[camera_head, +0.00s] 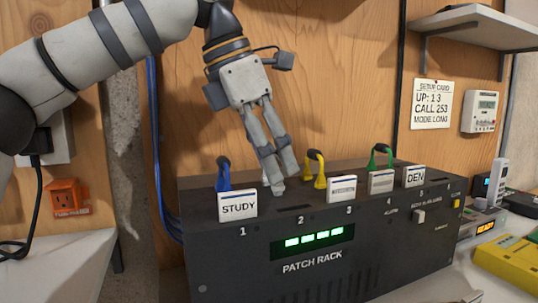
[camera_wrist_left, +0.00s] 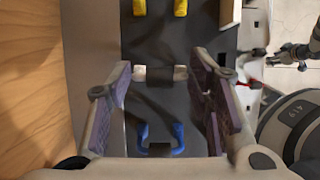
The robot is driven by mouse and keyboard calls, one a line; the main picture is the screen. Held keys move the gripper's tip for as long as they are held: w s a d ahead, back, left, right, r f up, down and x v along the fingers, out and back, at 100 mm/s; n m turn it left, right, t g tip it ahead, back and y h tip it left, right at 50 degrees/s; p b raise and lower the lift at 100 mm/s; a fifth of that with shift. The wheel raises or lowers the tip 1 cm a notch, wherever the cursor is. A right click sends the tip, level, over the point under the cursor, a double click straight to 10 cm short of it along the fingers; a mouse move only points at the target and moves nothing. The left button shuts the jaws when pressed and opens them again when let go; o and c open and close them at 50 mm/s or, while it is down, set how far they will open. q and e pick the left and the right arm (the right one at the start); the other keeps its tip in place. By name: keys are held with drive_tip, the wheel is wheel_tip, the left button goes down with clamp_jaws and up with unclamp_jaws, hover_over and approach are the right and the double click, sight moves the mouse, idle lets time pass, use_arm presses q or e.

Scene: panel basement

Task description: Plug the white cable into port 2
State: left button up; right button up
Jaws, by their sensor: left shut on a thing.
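The black patch rack (camera_head: 315,268) has numbered ports along its top front edge. Port 2 (camera_head: 294,208) shows as a dark slot without a card above the number 2. My left gripper (camera_head: 283,182) points down over the rack top just behind port 2. It is shut on the white cable's plug, a pale piece (camera_wrist_left: 160,73) between its fingers in the left wrist view. In the head view the fingers mostly hide the plug; I cannot tell whether it is seated. My right gripper is not in view.
A blue plug (camera_head: 223,174) stands behind the STUDY card (camera_head: 238,205) at port 1. A yellow plug (camera_head: 316,169) and a green plug (camera_head: 380,158) stand to the right. Card holders line the front edge. A wooden wall (camera_head: 340,60) rises behind.

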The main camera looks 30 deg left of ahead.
use_arm(q)
drive_tip(key=shift+f, duration=0.2)
idle(0.3)
drive_tip(key=o, duration=1.5)
drive_tip(key=shift+c, duration=0.2)
drive_tip(key=shift+r, duration=3.75)
